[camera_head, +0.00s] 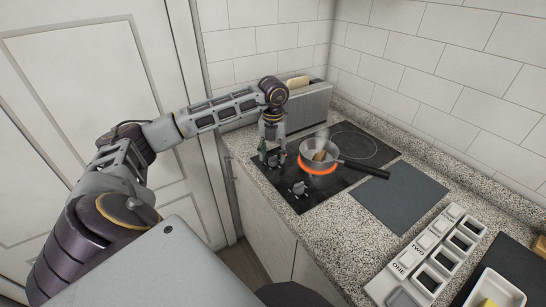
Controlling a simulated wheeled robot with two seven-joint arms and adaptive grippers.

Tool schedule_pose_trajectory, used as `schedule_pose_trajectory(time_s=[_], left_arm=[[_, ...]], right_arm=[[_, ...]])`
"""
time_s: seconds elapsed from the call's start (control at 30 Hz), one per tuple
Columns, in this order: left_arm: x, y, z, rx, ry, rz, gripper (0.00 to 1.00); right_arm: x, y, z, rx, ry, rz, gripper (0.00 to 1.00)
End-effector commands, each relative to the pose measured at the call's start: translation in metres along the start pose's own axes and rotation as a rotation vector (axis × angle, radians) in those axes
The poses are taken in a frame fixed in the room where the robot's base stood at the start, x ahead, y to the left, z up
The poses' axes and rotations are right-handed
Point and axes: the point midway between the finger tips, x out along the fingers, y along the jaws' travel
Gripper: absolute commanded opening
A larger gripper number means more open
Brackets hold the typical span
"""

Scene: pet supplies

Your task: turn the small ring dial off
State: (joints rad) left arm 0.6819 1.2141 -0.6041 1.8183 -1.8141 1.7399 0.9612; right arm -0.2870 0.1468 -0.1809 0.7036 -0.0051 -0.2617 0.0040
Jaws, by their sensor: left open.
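A black cooktop (328,193) is set in the speckled counter. Its ring under a small steaming pan (311,149) glows orange; the other ring (354,145), at the back right, is dark. One grey dial (299,188) stands on the cooktop's front left part, clear of my gripper. Another dial appears to be right at my left gripper (271,157), mostly hidden by it. My left gripper points down there with its fingers open; I cannot tell whether they touch that dial. Which dial belongs to the small ring is not readable. My right gripper is not in view.
The pan's black handle (365,170) reaches right over the cooktop's edge. A grey toaster (308,107) with bread stands behind my gripper. A dark grey board (400,195) lies right of the cooktop. White labelled compartments (412,256) and a white dish (496,290) are at the lower right.

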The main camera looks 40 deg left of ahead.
Motion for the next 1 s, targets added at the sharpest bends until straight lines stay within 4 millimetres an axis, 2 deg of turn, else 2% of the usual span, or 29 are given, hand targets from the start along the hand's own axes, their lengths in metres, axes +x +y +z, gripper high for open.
schedule_pose_trajectory(time_s=[0.3,0.6,0.8,1.0], left_arm=[[-0.046,-0.001,0.0,0.0,-0.002,-0.002,0.52],[-0.083,0.0,0.001,-0.001,-0.002,-0.002,0.52],[-0.096,0.0,0.0,-0.001,-0.001,-0.002,0.52],[-0.099,0.0,0.0,-0.001,0.0,-0.001,0.52]], right_arm=[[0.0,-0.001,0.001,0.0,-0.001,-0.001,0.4],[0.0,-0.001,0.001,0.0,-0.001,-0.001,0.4],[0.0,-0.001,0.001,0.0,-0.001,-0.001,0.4],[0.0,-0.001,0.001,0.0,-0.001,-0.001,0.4]])
